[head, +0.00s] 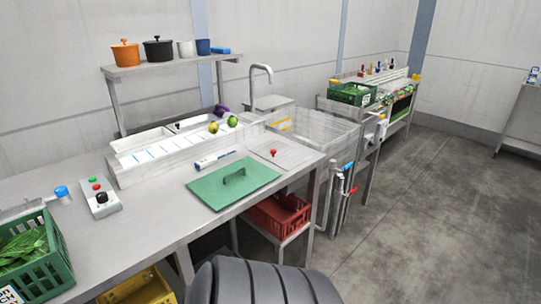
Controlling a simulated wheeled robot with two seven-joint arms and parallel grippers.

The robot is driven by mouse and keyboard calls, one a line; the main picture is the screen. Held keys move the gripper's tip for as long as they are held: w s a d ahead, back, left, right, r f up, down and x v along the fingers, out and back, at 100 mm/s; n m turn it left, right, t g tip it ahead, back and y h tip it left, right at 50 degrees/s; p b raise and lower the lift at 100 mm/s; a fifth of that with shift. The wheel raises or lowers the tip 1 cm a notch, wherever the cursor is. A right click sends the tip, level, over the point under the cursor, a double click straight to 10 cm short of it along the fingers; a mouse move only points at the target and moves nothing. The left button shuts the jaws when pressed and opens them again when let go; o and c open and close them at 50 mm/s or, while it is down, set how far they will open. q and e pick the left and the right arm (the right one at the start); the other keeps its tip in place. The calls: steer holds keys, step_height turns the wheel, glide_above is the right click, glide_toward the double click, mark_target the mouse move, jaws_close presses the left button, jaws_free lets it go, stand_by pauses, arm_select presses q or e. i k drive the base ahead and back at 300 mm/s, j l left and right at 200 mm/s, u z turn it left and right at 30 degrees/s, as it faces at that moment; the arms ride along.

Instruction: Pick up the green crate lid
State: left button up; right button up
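The green crate lid (214,191) is a flat rectangular plate lying on the steel table, near its front edge. Nothing covers the lid. Neither of my grippers shows in the head view.
A green crate of leafy greens (62,250) stands at the left, near a grey control box (99,197). A white marker-like object (215,160) and a red knob (274,153) lie behind the lid. A red crate (278,215) sits below. A dark ribbed shape (262,283) fills the bottom.

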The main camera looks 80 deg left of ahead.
mark_target(220, 188)
steer(key=u, duration=3.05)
